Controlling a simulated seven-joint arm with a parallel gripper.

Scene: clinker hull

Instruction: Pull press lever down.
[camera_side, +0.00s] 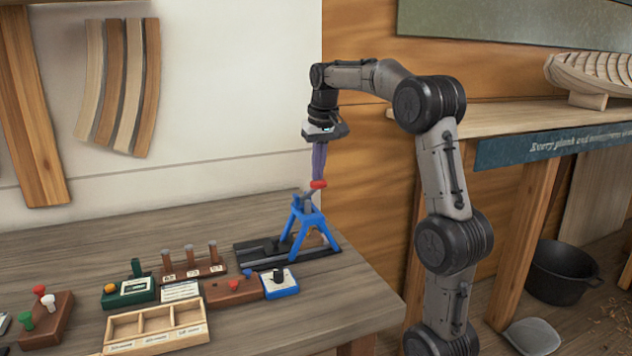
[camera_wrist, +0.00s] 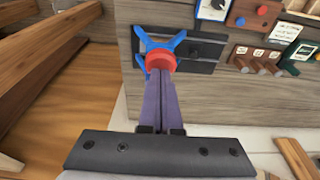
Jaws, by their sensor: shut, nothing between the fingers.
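The press has a blue frame (camera_side: 307,222) on a dark base plate at the right end of the bench. Its lever ends in a red knob (camera_side: 318,184) at the top of the frame. The knob also shows in the wrist view (camera_wrist: 161,61), with the blue frame behind it. My gripper (camera_side: 319,177) points down with its purple fingers together and nothing between them. Its tips are right at the top of the knob; whether they touch it I cannot tell. In the wrist view the fingertips (camera_wrist: 162,76) overlap the knob's near edge.
Left of the press stand a blue dial box (camera_side: 281,284), a brown button box (camera_side: 232,291), a peg rack (camera_side: 191,271) and a green meter box (camera_side: 130,292). A wooden divided tray (camera_side: 157,330) lies in front. The bench's front right is clear.

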